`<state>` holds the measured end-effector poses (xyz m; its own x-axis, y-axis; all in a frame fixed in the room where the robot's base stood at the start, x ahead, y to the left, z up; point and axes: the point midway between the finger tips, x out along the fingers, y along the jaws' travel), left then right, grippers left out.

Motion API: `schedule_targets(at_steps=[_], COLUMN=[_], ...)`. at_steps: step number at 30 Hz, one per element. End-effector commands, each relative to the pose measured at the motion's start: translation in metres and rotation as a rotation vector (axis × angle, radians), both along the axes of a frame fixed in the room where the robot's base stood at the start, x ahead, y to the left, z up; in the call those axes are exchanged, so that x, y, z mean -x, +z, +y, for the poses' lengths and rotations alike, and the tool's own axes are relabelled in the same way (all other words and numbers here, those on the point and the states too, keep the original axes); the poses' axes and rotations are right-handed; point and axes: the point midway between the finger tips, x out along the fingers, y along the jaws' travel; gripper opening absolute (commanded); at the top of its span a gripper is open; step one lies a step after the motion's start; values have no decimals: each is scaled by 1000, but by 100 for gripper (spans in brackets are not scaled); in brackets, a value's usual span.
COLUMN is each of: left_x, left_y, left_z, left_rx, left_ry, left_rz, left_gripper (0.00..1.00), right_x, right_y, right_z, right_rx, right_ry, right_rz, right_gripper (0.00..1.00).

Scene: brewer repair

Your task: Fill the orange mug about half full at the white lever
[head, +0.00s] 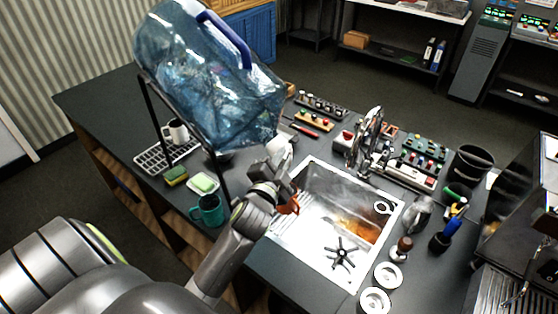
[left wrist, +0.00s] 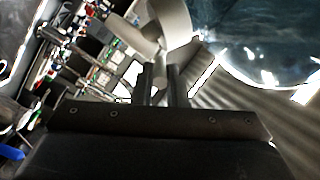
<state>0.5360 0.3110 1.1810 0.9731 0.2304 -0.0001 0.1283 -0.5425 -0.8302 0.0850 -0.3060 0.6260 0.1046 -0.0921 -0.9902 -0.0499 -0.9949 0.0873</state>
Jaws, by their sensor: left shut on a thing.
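A big blue water bottle (head: 205,75) lies tilted on a black stand (head: 153,105), its neck end toward the sink. The white lever (head: 281,150) shows as a pale piece below that end, beside my left gripper (head: 272,168). In the left wrist view, the two dark fingers of my left gripper (left wrist: 161,82) are close together at a pale piece of the lever (left wrist: 138,42), shut on it. The orange mug (head: 291,204) shows only as a small orange part at the sink's left edge, mostly hidden by my left arm. Its inside cannot be seen. My right gripper is not in view.
The metal sink (head: 312,250) holds a black star-shaped piece (head: 342,253) and an orange-brown patch. A teal mug (head: 209,210), a soap dish (head: 203,185) and a sponge (head: 176,175) stand left of my arm. Tool racks (head: 322,107) and a black bin (head: 472,165) lie beyond the sink.

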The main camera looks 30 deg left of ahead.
Motion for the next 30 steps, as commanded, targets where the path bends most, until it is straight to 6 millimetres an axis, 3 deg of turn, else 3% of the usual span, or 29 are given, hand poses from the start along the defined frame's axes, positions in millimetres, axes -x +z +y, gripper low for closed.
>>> schedule_targets(at_steps=[10,28,29,30], left_x=[-3,-3,-3,-3], left_y=[-1,1,1,1], left_z=[-7,-8,-8,-8], left_rx=[0,-1,-1,-1], left_ry=[117,148,148,148], left_rz=[-4,-1,-1,-1], left_gripper=[0,0,17,22], right_x=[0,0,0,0], right_y=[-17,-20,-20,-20], right_z=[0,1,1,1], right_rx=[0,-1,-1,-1], right_ry=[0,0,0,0], right_rz=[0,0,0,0], right_gripper=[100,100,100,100])
